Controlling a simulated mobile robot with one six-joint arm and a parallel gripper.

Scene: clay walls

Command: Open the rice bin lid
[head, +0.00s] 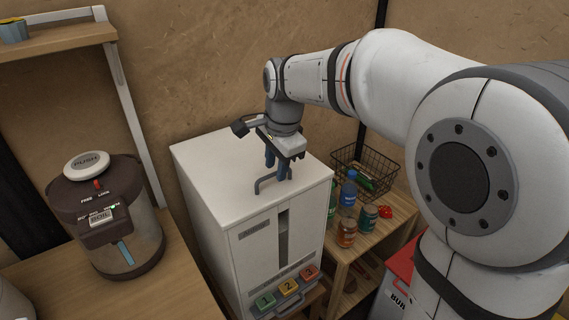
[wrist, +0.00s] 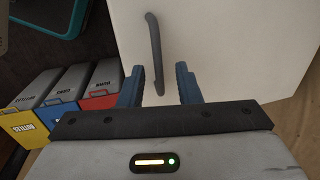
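The rice bin (head: 215,178) is a tall white box with a flat white lid (head: 225,150), which lies shut on top. A grey bar handle (head: 258,186) stands on the lid near its front edge. My gripper (head: 277,172) points down over the lid at the handle. I cannot tell whether a finger touches the handle.
Numbered green, yellow and red buttons (head: 288,288) sit low on the bin's front. An electric water pot (head: 115,225) stands on a wooden counter to the left. To the right, a wooden shelf holds a wire basket (head: 365,170) and several bottles (head: 348,192). Labelled waste bins (wrist: 65,95) show in the wrist view.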

